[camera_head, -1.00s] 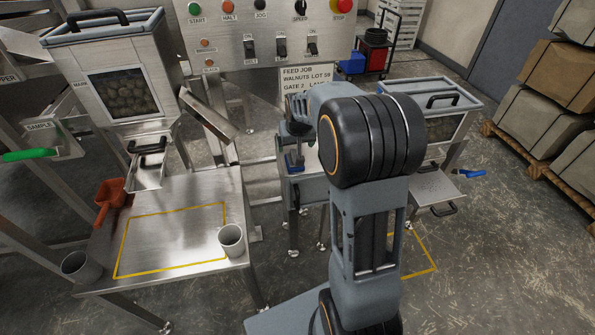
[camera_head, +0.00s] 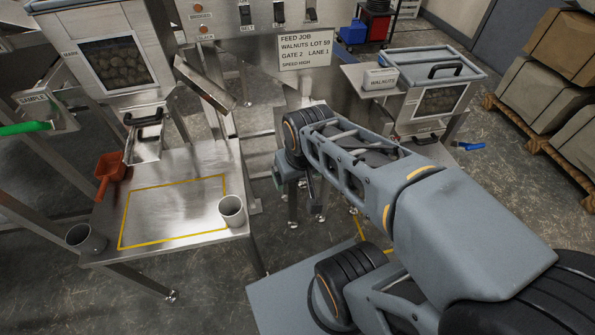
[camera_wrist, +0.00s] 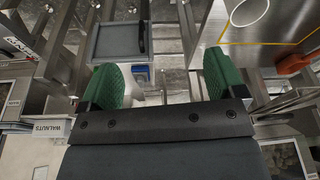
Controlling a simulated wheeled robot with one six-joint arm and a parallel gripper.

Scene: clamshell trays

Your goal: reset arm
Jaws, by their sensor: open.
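My gripper shows in the wrist view (camera_wrist: 158,88), its two green-padded fingers spread apart with nothing between them. In the head view my arm reaches from the lower right toward the middle, and its wrist end hangs in front of the panel, left of the right-hand hopper. The fingertips are mostly hidden there behind the wrist. No object is held.
A steel table (camera_head: 200,165) at left bears two grey cups (camera_head: 232,210) (camera_head: 86,239) and a red scoop (camera_head: 110,172). Walnut hoppers stand at left (camera_head: 112,60) and right (camera_head: 440,98). A feed job sign (camera_head: 305,50) hangs on the panel. Boxes sit on a pallet at right.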

